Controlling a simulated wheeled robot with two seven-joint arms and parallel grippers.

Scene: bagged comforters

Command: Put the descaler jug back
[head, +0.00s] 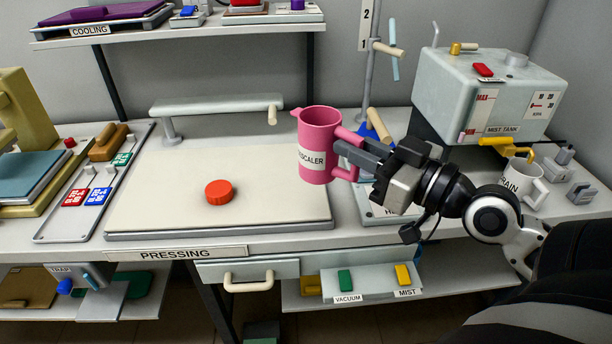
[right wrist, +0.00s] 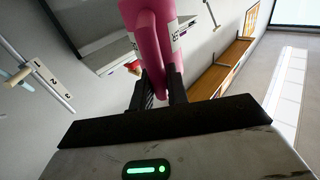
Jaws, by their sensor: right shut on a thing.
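The descaler jug (head: 319,140) is pink, with a white label reading part of "DESCALER", and is close to upright in the head view. My right gripper (head: 348,156) is shut on the jug's handle at its right side. The jug appears held above the right part of the pale pressing board (head: 150,190). In the right wrist view the pink jug (right wrist: 150,25) rises from between the two dark fingers (right wrist: 160,92), which close on its handle. My left gripper is not in view.
An orange-red knob (head: 218,192) sits on the pressing board. A pale bar (head: 215,106) stands at its back. The mist tank (head: 485,95) and a white "DRAIN" mug (head: 520,180) stand at right. A stand with a numbered post (head: 368,60) is behind the jug.

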